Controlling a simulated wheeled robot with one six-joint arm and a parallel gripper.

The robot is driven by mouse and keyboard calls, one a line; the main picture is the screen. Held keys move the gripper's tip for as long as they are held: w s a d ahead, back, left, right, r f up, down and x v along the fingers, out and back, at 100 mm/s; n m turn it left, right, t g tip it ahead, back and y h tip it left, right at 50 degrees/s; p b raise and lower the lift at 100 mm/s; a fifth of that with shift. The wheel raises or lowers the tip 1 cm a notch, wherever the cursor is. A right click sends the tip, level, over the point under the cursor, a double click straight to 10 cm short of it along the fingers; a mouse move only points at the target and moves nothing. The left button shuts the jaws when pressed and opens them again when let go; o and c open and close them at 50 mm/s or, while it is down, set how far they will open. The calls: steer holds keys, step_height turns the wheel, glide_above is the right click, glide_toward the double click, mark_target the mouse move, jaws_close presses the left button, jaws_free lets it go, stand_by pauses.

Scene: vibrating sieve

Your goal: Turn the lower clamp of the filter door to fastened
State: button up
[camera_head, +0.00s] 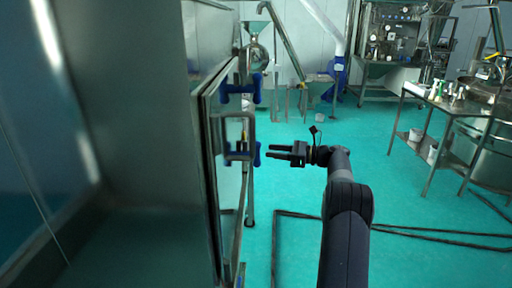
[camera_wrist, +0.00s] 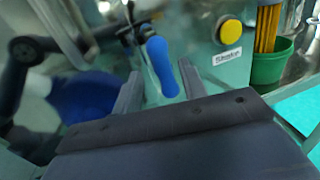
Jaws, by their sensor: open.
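The lower clamp (camera_head: 242,155) of the filter door has blue ends and sits on the door's edge in the head view, below a similar upper clamp (camera_head: 240,88). My gripper (camera_head: 268,151) is open and level with the lower clamp, just to its right, pointing left at it. In the wrist view a blue handle (camera_wrist: 162,66), likely the lower clamp's, stands tilted between the two open fingers of my gripper (camera_wrist: 160,86). I see no clear contact with either finger. The clamp's inner side is hidden.
A grey cabinet wall (camera_head: 140,110) fills the left of the head view. The wrist view shows a yellow button (camera_wrist: 230,31) and a green cup (camera_wrist: 269,60) with yellow sticks. A steel table (camera_head: 440,105) stands at right. The green floor (camera_head: 300,245) has dark cables.

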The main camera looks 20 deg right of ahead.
mark_target(257, 149)
steer(key=p+x, duration=0.1)
steer(key=x, duration=0.5)
steer(key=shift+w+a, duration=0.2)
jaws_close()
